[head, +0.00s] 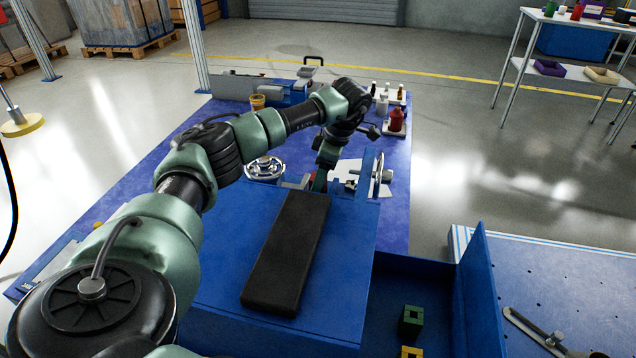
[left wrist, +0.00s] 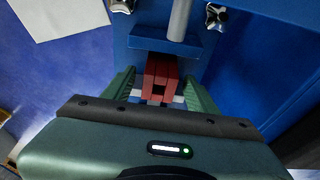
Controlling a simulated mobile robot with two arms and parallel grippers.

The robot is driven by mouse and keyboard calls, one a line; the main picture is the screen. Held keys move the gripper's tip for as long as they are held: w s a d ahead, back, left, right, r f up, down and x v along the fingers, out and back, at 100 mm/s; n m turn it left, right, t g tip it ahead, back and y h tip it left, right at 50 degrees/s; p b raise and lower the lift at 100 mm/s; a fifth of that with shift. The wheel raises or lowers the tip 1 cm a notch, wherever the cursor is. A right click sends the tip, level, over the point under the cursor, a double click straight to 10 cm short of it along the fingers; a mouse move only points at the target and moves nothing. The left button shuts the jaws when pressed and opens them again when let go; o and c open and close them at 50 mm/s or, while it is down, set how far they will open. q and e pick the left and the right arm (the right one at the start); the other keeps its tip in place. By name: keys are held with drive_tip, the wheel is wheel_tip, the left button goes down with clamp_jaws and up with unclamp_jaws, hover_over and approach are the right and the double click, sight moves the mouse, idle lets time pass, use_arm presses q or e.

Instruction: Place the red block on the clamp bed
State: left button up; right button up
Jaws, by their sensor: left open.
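The red block (left wrist: 162,77) sits between the two green fingers of my left gripper (left wrist: 160,88) in the left wrist view. The fingers stand apart, one on each side of it, and I cannot tell whether either touches it. Pale and blue surfaces show around the block's lower end. A blue clamp plate (left wrist: 165,43) with a grey rod is just beyond the block. In the head view my left gripper (head: 321,180) points down beside the clamp's handwheel (head: 378,174), behind the blue panel. The clamp bed is mostly hidden there. My right gripper is out of view.
A long black pad (head: 287,252) lies on the blue panel in front. A blue tray (head: 433,300) at the lower right holds a green block (head: 411,321) and a yellow block (head: 411,352).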

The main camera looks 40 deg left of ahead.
use_arm(q)
drive_tip(key=p+v, duration=0.1)
drive_tip(key=v, duration=0.3)
drive_tip(key=shift+r, duration=0.1)
drive_tip(key=shift+p+v, duration=0.4)
drive_tip(key=shift+v, duration=2.05)
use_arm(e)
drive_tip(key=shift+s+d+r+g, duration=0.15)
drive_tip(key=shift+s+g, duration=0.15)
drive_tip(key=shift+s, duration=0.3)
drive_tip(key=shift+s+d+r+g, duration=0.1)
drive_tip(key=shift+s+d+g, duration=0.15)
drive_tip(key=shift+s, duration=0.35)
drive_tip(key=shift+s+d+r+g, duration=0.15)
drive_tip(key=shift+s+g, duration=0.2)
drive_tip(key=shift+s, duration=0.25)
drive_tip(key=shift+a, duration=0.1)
